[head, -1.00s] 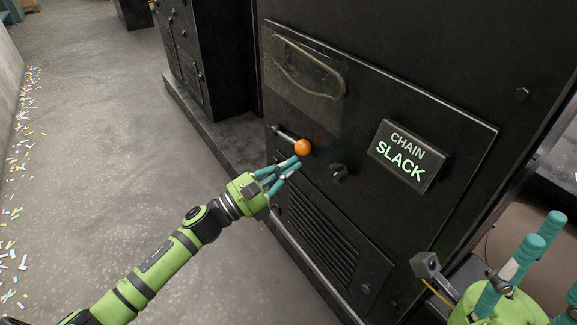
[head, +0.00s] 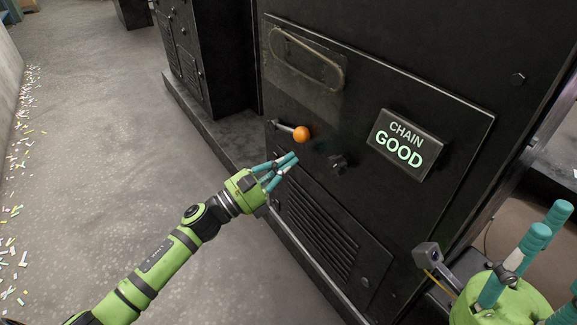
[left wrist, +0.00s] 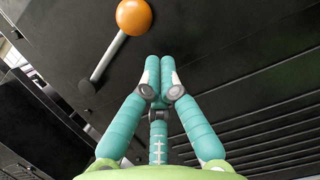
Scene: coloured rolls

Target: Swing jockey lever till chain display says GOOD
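The jockey lever (head: 285,127) is a short metal rod with an orange ball knob (head: 302,134), mounted on the black machine panel. The chain display (head: 402,145) reads "CHAIN GOOD" in lit letters. My left gripper (head: 292,160) is just below the knob and apart from it. In the left wrist view its teal fingertips (left wrist: 160,66) are close together with nothing between them, and the orange knob (left wrist: 134,17) is above and to the left of them. My right gripper (head: 545,222) is at the lower right, its teal fingers spread and empty.
A window slot with a chain loop (head: 306,62) sits above the lever. A small dark knob (head: 338,163) is right of the lever, and a louvred vent (head: 320,235) is below. The floor (head: 110,130) to the left is open, with scraps along the wall.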

